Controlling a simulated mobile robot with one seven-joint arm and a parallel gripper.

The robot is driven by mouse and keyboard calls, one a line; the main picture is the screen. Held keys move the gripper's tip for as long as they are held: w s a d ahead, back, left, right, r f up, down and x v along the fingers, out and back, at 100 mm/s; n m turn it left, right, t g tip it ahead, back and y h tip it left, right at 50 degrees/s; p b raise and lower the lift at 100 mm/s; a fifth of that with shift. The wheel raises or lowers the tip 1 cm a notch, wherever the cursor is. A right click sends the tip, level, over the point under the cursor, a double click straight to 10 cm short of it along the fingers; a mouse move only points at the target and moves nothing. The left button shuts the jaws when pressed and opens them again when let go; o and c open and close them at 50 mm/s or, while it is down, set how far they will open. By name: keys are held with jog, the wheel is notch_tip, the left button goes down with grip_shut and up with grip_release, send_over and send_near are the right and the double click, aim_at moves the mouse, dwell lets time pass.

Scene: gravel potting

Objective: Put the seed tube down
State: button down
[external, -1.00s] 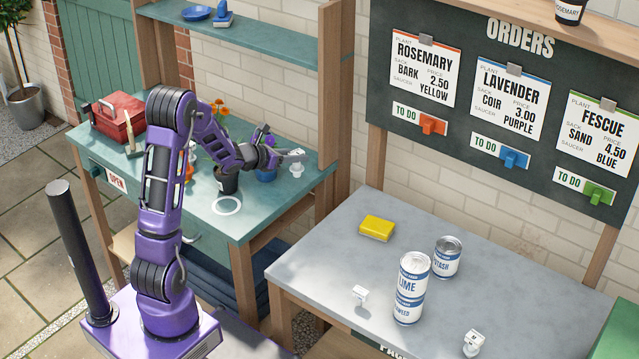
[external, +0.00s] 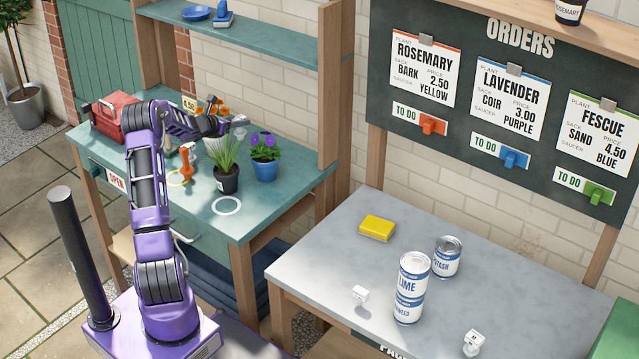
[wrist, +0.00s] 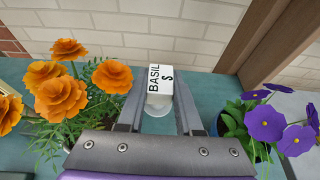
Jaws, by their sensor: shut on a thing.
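The seed tube (wrist: 159,88), white with a "BASIL" label and a paler lower end, is between the fingers of my gripper (wrist: 158,98) in the wrist view. My gripper (external: 236,122) is shut on it. In the external view my gripper is over the back of the green bench (external: 262,207), near the brick wall. The tube is only a small pale shape there. I cannot tell whether its lower end touches the bench.
Orange marigolds (wrist: 85,80) stand left of the tube in the wrist view, and a purple-flowered plant (wrist: 262,128) stands right. A potted grass (external: 226,172), an orange-handled tool (external: 187,162) and a white ring (external: 226,205) are on the bench. A red toolbox (external: 117,117) stands left.

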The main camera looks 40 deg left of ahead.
aim_at(240, 139)
jog(key=shift+f+b, duration=0.45)
jog(key=shift+f, duration=2.95)
jog(key=shift+f, duration=0.1)
jog(key=shift+f, duration=0.15)
jog(key=c, duration=0.6)
grip_release()
